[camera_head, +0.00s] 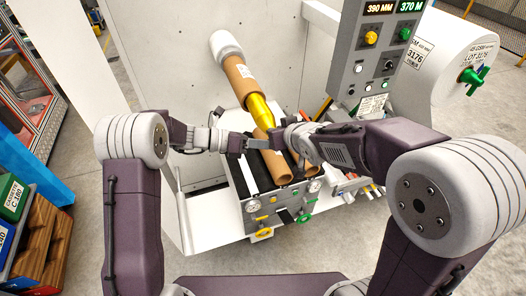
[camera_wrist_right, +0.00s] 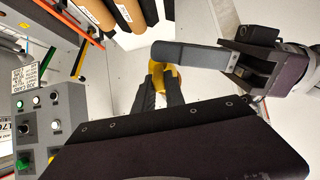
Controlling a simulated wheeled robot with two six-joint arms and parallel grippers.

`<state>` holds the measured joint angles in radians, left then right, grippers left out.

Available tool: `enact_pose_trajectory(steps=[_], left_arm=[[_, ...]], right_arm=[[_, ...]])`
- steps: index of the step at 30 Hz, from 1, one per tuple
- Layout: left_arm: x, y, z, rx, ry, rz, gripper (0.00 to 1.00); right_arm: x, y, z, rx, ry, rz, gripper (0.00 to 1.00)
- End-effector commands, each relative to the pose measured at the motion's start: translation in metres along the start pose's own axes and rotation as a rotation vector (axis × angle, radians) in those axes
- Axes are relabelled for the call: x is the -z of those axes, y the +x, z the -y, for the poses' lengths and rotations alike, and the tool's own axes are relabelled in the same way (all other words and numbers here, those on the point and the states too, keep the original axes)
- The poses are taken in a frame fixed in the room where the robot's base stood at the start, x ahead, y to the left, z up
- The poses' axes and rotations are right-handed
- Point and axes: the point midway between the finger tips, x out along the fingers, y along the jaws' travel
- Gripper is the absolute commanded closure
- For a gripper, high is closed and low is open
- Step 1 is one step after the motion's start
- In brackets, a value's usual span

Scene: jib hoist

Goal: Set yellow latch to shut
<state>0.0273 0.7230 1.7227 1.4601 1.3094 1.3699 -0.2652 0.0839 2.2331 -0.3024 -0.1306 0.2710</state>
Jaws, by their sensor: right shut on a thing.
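My right gripper (camera_head: 279,136) is over the tubes at the middle of the head view. In the right wrist view its dark fingers (camera_wrist_right: 158,92) are shut on a small rounded yellow part (camera_wrist_right: 157,74). I cannot tell whether this part is the latch. A large yellow cone (camera_head: 260,112) lies just beyond the gripper in the head view. A yellow handle (camera_head: 264,233) sits low on the grey box, apart from both grippers. My left gripper (camera_head: 258,144) is close beside the right one and also shows in the wrist view (camera_wrist_right: 185,55); its finger gap is hidden.
Brown tubes (camera_head: 240,80) lie on and beyond the grey box (camera_head: 280,213), which has gauges and a green handle (camera_head: 303,218). A control console (camera_head: 377,55) stands at the right, beside a white roll (camera_head: 455,65). Crates (camera_head: 45,235) stand at the left.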

Motion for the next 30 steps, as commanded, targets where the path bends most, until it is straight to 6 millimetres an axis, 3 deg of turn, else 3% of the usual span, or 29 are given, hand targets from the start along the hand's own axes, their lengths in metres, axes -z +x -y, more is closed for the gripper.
enact_pose_trajectory(steps=[25,26,27,28,30], left_arm=[[-0.027,-0.010,0.001,-0.002,0.006,0.007,1.00],[-0.027,-0.010,0.001,-0.002,0.006,0.007,1.00],[-0.028,-0.010,0.001,-0.003,0.007,0.008,1.00],[-0.028,-0.010,0.001,-0.003,0.007,0.008,1.00],[-0.027,-0.010,0.001,-0.003,0.007,0.007,1.00]], right_arm=[[0.001,-0.001,0.000,0.000,-0.001,-0.002,1.00],[0.001,-0.001,0.000,0.000,-0.001,-0.002,0.80],[0.000,-0.001,0.000,0.000,-0.001,0.001,0.69],[0.000,-0.001,0.000,0.000,-0.001,0.002,0.64],[-0.002,0.000,0.000,0.000,-0.002,0.006,0.64]])
